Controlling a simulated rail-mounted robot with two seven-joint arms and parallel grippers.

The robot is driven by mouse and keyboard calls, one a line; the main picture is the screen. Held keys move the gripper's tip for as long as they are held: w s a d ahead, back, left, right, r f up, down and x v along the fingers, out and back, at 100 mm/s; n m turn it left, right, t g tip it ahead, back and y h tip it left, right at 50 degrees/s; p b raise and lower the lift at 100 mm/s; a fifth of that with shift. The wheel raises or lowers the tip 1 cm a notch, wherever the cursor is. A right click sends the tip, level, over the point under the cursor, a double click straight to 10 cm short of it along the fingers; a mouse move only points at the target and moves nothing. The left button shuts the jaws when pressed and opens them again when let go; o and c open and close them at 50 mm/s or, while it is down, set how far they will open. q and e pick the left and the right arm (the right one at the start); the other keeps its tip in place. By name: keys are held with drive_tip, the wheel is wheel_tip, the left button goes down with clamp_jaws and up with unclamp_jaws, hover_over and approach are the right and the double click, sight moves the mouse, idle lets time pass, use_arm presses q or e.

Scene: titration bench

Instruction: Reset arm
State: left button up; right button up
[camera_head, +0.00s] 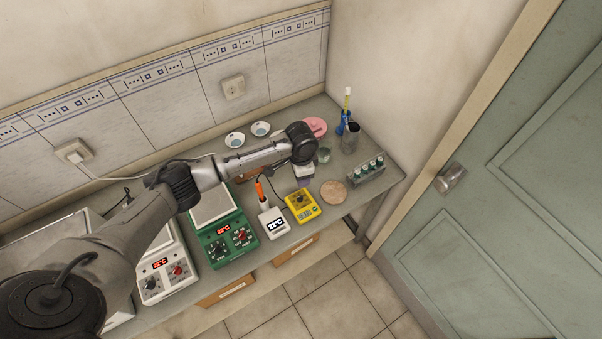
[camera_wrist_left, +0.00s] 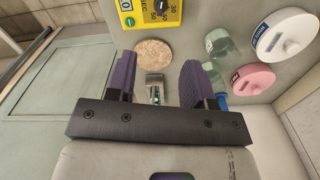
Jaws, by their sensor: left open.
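My left arm reaches in from the left across the bench in the head view. Its gripper (camera_head: 304,174) is above the bench's right part, beside the yellow timer-like device (camera_head: 302,204). In the left wrist view the gripper (camera_wrist_left: 158,82) has its purple fingers spread apart, with nothing held between them. A small rack with vials (camera_wrist_left: 154,88) shows beyond the gap, and a round cork-like mat (camera_wrist_left: 152,54) shows just above it. My right gripper is not in either view.
A green hotplate (camera_head: 228,238), a white hotplate (camera_head: 165,272) and a thermometer unit (camera_head: 273,222) line the bench. To the right stand the cork mat (camera_head: 333,191), vial rack (camera_head: 367,172), a dark beaker (camera_head: 350,138) and a pink lid (camera_head: 315,126). A wall bounds the back.

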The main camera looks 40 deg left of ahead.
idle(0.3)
use_arm(q)
drive_tip(key=w+d+r+t+y, duration=0.1)
drive_tip(key=w+d+r+t, duration=0.15)
drive_tip(key=r, duration=0.45)
drive_tip(key=w+d+r+t+y, duration=0.1)
drive_tip(key=w+d+r+t, duration=0.1)
drive_tip(key=r+t, duration=0.35)
drive_tip(key=s+d+r+t+h, duration=0.1)
drive_tip(key=s+d+r+t, duration=0.1)
drive_tip(key=s+d+r, duration=0.4)
drive_tip(key=s+f+n+g, duration=0.2)
drive_tip(key=s+f, duration=0.4)
drive_tip(key=s, duration=0.4)
drive_tip(key=s+d+f+n+g+h, duration=0.1)
drive_tip(key=s+f+g, duration=0.1)
drive_tip(key=s+f, duration=0.65)
drive_tip(key=s+f+n+g, duration=0.2)
drive_tip(key=s+f, duration=0.2)
drive_tip(key=s, duration=0.9)
wheel_tip(320, 180, up, 13)
drive_tip(key=p, duration=1.3)
